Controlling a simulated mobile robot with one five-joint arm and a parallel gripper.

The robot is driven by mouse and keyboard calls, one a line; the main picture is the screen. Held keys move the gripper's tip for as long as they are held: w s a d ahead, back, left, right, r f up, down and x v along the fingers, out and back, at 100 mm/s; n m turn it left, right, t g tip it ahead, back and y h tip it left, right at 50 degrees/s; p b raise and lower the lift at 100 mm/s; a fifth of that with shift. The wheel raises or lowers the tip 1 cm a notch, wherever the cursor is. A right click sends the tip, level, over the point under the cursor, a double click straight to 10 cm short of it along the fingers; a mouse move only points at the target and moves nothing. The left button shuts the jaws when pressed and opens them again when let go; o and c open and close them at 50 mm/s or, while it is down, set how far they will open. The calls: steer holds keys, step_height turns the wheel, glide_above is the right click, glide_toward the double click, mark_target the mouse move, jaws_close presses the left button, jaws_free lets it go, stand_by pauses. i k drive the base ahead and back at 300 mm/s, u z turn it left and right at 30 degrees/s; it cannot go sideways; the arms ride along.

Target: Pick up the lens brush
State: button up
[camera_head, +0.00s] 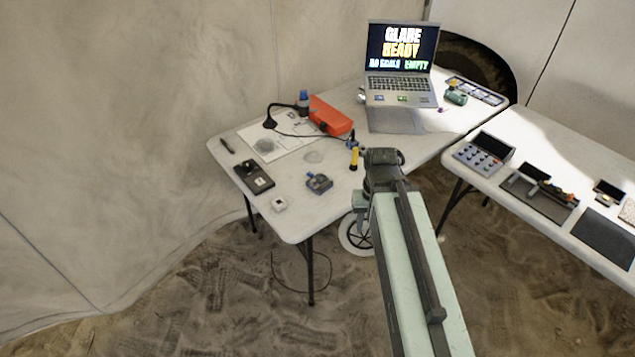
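I cannot tell for sure which item is the lens brush. A small slim dark item (227,146) lies at the left corner of the left white table (222,160) and has a brush-like size. A yellow item with a dark end (354,158) is at the table's right edge, just left of my gripper. My gripper (383,157) is at the far end of my pale green arm, by the table's right edge. I see it from behind. Its fingers are too small and hidden to tell whether they are open, and nothing clearly shows in them.
A second table (520,205) stands right, beyond a sandy gap.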

mark_target(355, 151)
steer(key=z, duration=1.9)
steer(key=i, duration=1.05)
steer(key=u, duration=3.75)
steer(key=i, duration=1.05)
steer(key=z, duration=0.05)
